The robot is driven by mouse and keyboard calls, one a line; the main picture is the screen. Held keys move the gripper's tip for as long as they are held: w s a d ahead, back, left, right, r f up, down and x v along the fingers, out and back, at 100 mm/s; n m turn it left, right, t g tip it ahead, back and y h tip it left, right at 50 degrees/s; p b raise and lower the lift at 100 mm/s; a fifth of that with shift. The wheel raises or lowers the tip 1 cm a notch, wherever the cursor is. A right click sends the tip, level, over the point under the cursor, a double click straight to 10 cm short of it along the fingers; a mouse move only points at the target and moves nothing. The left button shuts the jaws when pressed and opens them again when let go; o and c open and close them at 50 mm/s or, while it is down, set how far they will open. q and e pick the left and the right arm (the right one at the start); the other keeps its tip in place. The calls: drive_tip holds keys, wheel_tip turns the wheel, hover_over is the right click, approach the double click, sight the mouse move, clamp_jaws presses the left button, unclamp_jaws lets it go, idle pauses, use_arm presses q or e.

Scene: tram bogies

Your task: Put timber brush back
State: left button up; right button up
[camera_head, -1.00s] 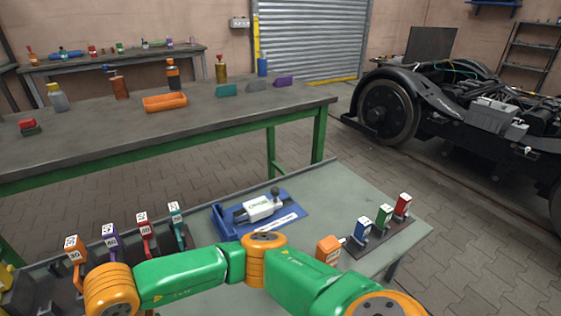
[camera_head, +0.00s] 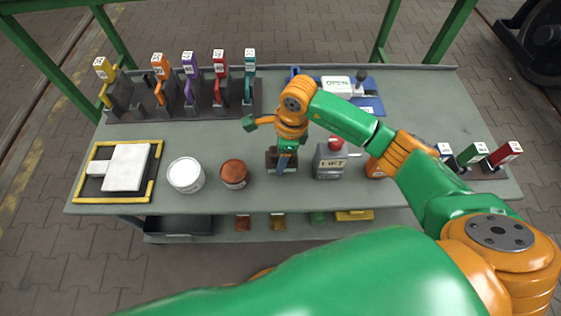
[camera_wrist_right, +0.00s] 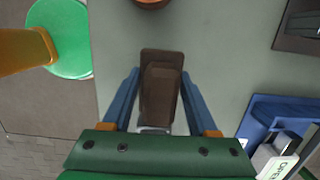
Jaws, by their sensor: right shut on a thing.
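My right gripper (camera_head: 284,166) points down over the front middle of the grey table. It is shut on a brown block-like thing (camera_wrist_right: 161,95), which I take for the timber brush. In the right wrist view the blue fingers flank it, and a broader dark brown part shows around its far end. The brown thing also shows beside the fingers in the head view (camera_head: 272,158). Its underside is hidden, so I cannot tell whether it touches the table (camera_head: 420,110). My left gripper is out of view.
A white tub (camera_head: 186,177) and a brown-topped pot (camera_head: 234,175) stand left of the gripper, a red-topped container (camera_head: 331,160) close right. A yellow-edged tray (camera_head: 85,188) lies at left. Racked coloured tools stand behind; a blue tray (camera_head: 374,106) lies at back right.

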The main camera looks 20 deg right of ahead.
wheel_tip(320, 180, down, 3)
drive_tip(key=shift+r, duration=0.1)
drive_tip(key=shift+f, duration=0.25)
drive_tip(key=o, duration=1.3)
drive_tip(key=shift+r, duration=0.25)
drive_tip(key=r, duration=0.4)
drive_tip(key=d+r+p, duration=0.1)
drive_tip(key=r, duration=0.7)
drive_tip(key=shift+s+d, duration=0.3)
drive_tip(key=shift+d, duration=0.05)
drive_tip(key=shift+f, duration=0.1)
